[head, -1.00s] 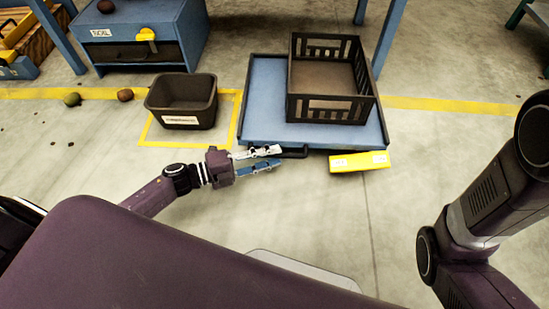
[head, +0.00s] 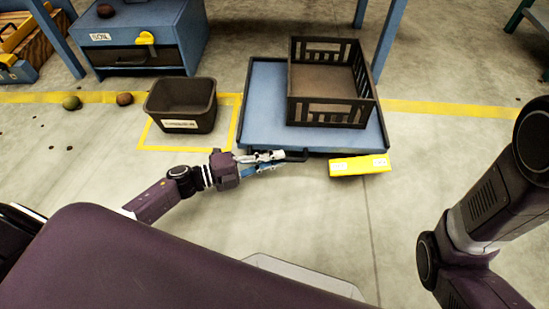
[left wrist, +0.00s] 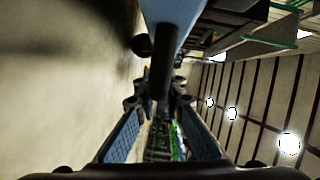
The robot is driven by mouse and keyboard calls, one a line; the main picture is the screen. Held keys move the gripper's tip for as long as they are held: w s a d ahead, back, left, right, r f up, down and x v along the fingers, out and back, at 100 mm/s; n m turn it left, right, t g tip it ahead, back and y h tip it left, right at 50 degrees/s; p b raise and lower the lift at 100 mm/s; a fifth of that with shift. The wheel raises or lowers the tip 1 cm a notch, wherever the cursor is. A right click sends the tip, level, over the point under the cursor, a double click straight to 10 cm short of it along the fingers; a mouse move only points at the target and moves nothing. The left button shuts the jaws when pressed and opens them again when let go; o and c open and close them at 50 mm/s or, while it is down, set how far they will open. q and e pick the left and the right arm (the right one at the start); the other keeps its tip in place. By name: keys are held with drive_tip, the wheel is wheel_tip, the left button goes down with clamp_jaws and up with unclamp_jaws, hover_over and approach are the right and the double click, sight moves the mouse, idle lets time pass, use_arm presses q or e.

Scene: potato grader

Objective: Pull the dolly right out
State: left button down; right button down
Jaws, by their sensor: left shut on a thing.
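The dolly (head: 262,103) is a low blue platform with a raised rim and a dark handle (head: 297,156) at its near edge. A black slatted crate (head: 331,112) stands on its right part. My left gripper (head: 275,159) is shut on the handle at its left end. In the left wrist view the dark handle (left wrist: 163,65) runs between the fingers, with the blue dolly (left wrist: 175,15) beyond. The handle's gripped part is partly hidden by the fingers. My right gripper is not in view; only the right arm shows at the right edge.
A yellow labelled block (head: 360,165) lies on the floor by the dolly's near right corner. A black bin (head: 181,104) stands left of the dolly inside yellow tape. A blue cabinet (head: 140,50) stands behind. The near floor (head: 320,210) is clear.

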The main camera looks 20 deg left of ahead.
use_arm(q)
drive_tip(key=shift+s, duration=0.15)
drive_tip(key=s+p, duration=0.1)
drive_tip(key=s+d+p, duration=0.1)
drive_tip(key=shift+s+f, duration=0.15)
drive_tip(key=shift+s, duration=0.15)
drive_tip(key=c, duration=2.1)
unclamp_jaws()
drive_tip(key=shift+a, duration=0.1)
drive_tip(key=shift+o, duration=0.4)
drive_tip(key=shift+a, duration=0.1)
drive_tip(key=v, duration=1.2)
drive_tip(key=shift+r, duration=0.2)
